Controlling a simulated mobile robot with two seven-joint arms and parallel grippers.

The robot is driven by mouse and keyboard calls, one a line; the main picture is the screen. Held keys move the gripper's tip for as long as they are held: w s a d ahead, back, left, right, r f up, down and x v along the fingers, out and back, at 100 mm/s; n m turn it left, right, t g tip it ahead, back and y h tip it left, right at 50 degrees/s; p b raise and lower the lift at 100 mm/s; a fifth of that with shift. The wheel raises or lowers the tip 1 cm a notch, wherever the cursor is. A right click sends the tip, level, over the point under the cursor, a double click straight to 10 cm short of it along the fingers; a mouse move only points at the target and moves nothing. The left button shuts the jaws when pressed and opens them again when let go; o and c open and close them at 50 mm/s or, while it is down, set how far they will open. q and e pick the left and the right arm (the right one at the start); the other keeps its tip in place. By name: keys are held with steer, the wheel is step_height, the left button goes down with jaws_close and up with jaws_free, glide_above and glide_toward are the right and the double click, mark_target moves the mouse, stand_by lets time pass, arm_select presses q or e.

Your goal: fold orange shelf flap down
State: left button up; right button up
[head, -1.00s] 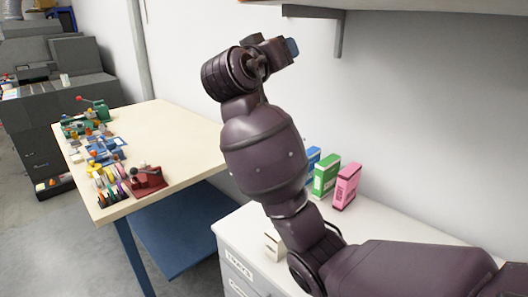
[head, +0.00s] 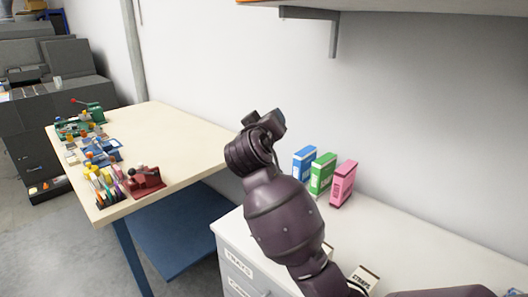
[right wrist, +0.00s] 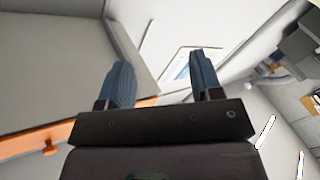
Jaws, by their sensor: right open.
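The orange shelf flap shows as a thin orange sliver (head: 252,2) on the shelf's edge at the top of the head view. In the right wrist view an orange strip (right wrist: 28,144) with a small orange knob (right wrist: 48,150) runs along the edge of a grey panel at left, passing behind a finger. My right gripper (head: 266,121) is below the shelf, against the white wall in the head view. In the right wrist view its two blue fingers (right wrist: 163,72) are apart with nothing between them. It is clear of the orange strip. My left gripper is not in view.
A grey bracket (head: 333,35) supports the shelf. Blue (head: 303,163), green (head: 322,174) and pink (head: 343,184) boxes stand on the white cabinet top (head: 415,240) below. A cream table (head: 180,135) with several coloured tools is at left.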

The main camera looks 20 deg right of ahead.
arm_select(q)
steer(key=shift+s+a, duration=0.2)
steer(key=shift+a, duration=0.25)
arm_select(e)
step_height(320, 180, down, 6)
steer(key=n+y, duration=0.1)
steer(key=shift+s+a+f+t+y, duration=0.25)
steer(key=shift+s+a+t+y, duration=0.05)
steer(key=shift+s+y, duration=0.1)
steer(key=shift+w, duration=0.1)
